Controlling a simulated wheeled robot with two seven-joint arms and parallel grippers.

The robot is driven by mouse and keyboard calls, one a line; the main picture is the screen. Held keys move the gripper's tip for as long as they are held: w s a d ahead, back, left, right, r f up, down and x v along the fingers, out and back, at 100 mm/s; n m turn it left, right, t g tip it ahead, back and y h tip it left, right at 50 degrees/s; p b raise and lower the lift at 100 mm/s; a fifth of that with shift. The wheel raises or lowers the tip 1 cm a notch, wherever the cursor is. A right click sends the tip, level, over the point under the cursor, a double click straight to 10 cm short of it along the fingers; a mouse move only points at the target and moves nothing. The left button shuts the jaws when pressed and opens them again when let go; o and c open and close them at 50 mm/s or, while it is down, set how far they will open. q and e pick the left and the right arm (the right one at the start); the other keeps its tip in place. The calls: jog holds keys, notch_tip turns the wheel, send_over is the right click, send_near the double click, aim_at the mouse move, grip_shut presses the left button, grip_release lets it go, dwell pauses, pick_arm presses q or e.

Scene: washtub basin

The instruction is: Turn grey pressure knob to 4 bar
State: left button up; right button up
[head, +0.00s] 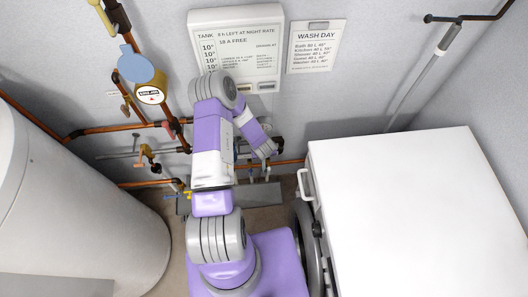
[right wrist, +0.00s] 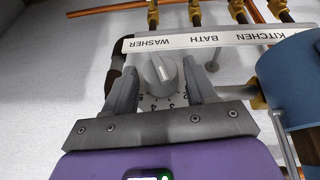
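The grey round knob (right wrist: 160,73) sits on a white dial plate in the right wrist view, with numbers around its edge that appear upside down. A pale line marks the knob's face; I cannot read its setting surely. My right gripper (right wrist: 159,82) is open, one finger on each side of the knob, with gaps visible. Contact is not visible. In the head view my right arm reaches to the wall and its gripper (head: 267,149) is small there; the knob is hidden or too small to tell. My left gripper is not in view.
A label strip (right wrist: 215,38) reading KITCHEN, BATH, WASHER lies beyond the knob, with brass fittings and copper pipes. A blue cylinder (right wrist: 290,80) stands close on the right. The head view shows a white tank (head: 75,200) at left and a white washer (head: 415,215) at right.

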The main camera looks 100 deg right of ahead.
jog(key=c, duration=0.8)
jog(key=t+p, duration=0.1)
jog(key=p, duration=0.1)
jog(key=t+p, duration=0.1)
jog(key=p, duration=0.1)
jog(key=shift+s+a+r+m+t, duration=0.1)
jog(key=shift+s+m+t, duration=0.2)
jog(key=shift+m+t, duration=0.1)
jog(key=shift+t+h+p, duration=0.3)
jog(key=shift+t+p, duration=0.25)
jog(key=shift+t, duration=0.15)
jog(key=shift+f+t, duration=0.25)
jog(key=shift+t, duration=0.35)
jog(key=o, duration=1)
jog(key=shift+o, duration=0.2)
